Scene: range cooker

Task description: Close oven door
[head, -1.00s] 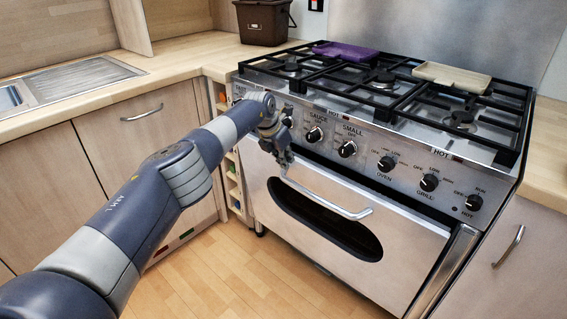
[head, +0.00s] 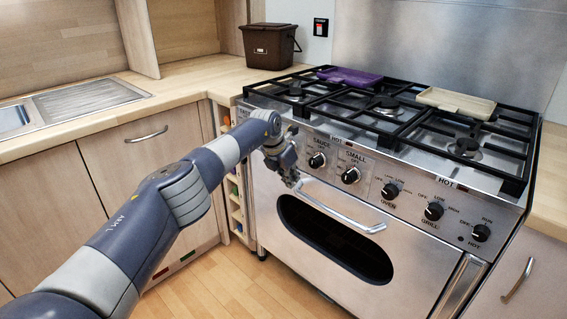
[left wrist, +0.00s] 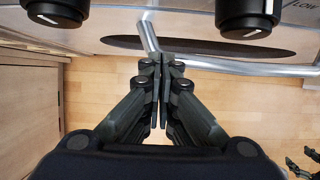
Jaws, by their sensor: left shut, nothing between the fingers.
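The oven door (head: 420,268) is a steel panel with a dark oval window (head: 335,240) and a bar handle (head: 345,208) along its top. It stands upright, flush or nearly flush under the control panel; I cannot tell whether a small gap is left. My left gripper (head: 297,184) is shut and empty at the handle's left end. In the left wrist view its closed fingertips (left wrist: 165,62) are at the handle (left wrist: 235,66), seemingly touching it. Dark jointed parts, apparently my right gripper (left wrist: 307,163), show at that view's lower right edge; their state is unclear.
Control knobs (head: 351,175) stick out just above the handle. The hob (head: 390,112) carries a purple tray (head: 350,77) and a beige tray (head: 456,102). Wooden cabinets (head: 150,165) stand at the left. The wooden floor (head: 235,285) before the oven is clear.

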